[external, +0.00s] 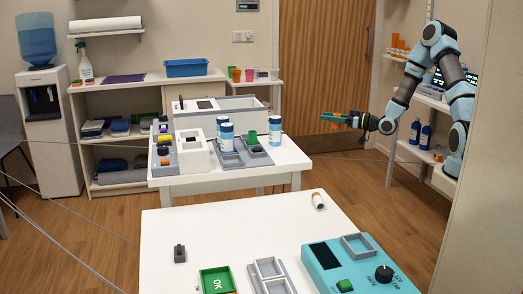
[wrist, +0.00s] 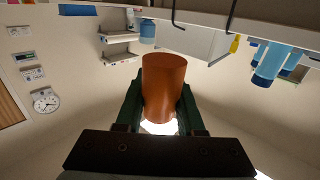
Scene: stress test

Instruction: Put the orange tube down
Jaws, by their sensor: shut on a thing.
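The orange tube (wrist: 164,82) is between the two green fingers of my gripper (wrist: 161,105) in the wrist view, with both fingers against its sides. In the external view my gripper (external: 330,117) is at the right, held out to the left in mid-air beyond the front table. The tube is only a small orange patch between the fingers there, and its tilt is hard to tell. My gripper is shut on the tube, with no surface touching it from below.
The rear table (external: 290,160) carries blue-and-white bottles and boxes. A shelf (external: 405,147) with bottles stands beside my arm.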

